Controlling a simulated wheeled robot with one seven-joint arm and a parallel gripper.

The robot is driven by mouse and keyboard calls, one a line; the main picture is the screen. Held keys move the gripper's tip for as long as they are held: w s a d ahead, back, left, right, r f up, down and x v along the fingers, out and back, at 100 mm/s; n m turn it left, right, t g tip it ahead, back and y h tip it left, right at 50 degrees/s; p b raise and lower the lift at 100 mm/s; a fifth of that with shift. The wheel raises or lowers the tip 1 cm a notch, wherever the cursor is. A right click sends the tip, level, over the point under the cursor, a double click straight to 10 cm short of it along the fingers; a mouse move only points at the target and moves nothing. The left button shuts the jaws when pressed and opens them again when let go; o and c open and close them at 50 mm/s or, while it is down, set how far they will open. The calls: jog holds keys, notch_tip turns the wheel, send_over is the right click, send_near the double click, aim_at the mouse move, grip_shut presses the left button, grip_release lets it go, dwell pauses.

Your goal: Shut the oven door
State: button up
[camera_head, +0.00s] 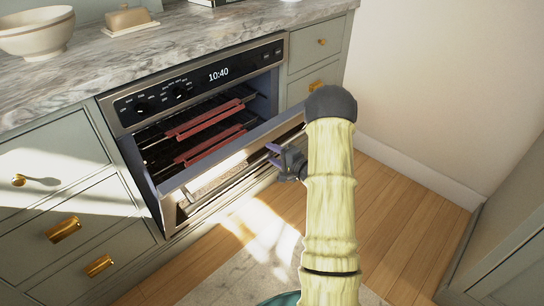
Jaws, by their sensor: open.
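The oven (190,85) is built into the cabinets under a marble counter, with a black control panel reading 10:40. Its door (235,165) is partly open, hinged low and tilted outward, so the racks inside show. A metal handle bar (215,188) runs along the door's outer face. My gripper (276,156) is at the right part of the door, close to its upper edge. Its dark fingers are open. I cannot tell whether they touch the door. My arm hides the door's right end.
Cabinet drawers with brass handles (62,229) flank the oven. A bowl (37,31) and a butter dish (128,17) stand on the counter. A wall is at the right, a cabinet (500,245) at lower right. Wooden floor (400,215) and a rug (245,275) are clear.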

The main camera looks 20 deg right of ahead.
jog(key=shift+w, duration=0.4)
jog(key=shift+a, duration=0.1)
grip_shut()
